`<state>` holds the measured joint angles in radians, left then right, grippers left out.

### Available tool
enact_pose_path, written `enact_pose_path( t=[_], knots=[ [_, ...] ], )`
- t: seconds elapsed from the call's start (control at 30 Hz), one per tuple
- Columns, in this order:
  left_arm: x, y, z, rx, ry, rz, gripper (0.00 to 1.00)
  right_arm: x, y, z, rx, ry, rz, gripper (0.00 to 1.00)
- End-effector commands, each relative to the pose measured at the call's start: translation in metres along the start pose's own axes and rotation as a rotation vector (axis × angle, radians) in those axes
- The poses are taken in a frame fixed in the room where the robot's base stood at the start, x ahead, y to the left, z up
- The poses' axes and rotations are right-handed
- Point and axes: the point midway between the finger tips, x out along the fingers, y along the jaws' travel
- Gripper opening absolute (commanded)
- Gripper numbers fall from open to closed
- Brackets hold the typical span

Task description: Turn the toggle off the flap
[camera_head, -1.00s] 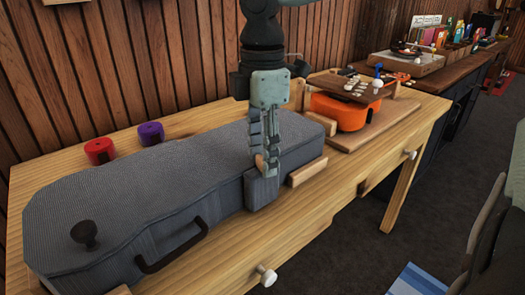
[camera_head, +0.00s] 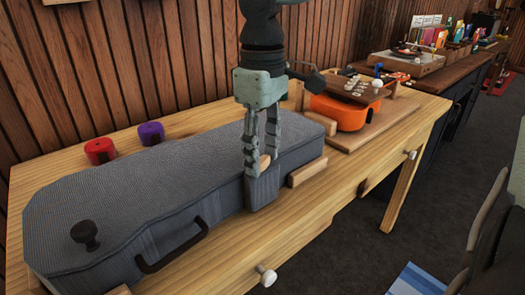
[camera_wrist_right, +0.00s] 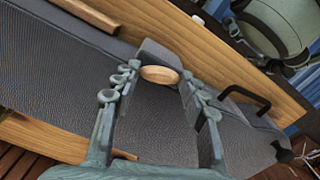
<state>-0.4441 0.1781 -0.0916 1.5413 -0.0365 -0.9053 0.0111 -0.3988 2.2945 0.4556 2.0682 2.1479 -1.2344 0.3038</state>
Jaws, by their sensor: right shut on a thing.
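A long grey cloth-covered instrument case (camera_head: 150,195) lies closed on the wooden bench. A grey flap (camera_head: 262,189) hangs over its front side, near its right end. The small oval wooden toggle (camera_head: 265,161) sits at the flap; in the right wrist view the toggle (camera_wrist_right: 159,74) lies between my fingers. My right gripper (camera_head: 261,160) comes down from above and is shut on the toggle, one finger on each side. The fingers hide part of the toggle and flap in the head view. My left gripper is in neither view.
A dark knob (camera_head: 86,234) stands on the lid and a black handle (camera_head: 172,246) on the case's front. Wooden blocks (camera_head: 307,172) edge the case. Red (camera_head: 100,150) and purple (camera_head: 151,133) rolls lie behind.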

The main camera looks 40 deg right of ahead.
Motion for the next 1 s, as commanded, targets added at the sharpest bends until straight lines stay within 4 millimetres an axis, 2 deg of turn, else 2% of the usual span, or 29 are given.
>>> enact_pose_path(
  t=[0.43,0.73,1.0],
  knots=[
    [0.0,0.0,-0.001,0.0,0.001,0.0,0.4,0.0,0.0,-0.001,0.278,0.003,-0.001,0.14],
    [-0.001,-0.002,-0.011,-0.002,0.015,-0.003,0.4,0.0,0.0,-0.001,0.338,0.004,0.0,0.14],
    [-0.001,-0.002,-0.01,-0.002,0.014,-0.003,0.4,-0.001,0.0,-0.001,0.344,0.004,0.0,0.14]
  ],
)
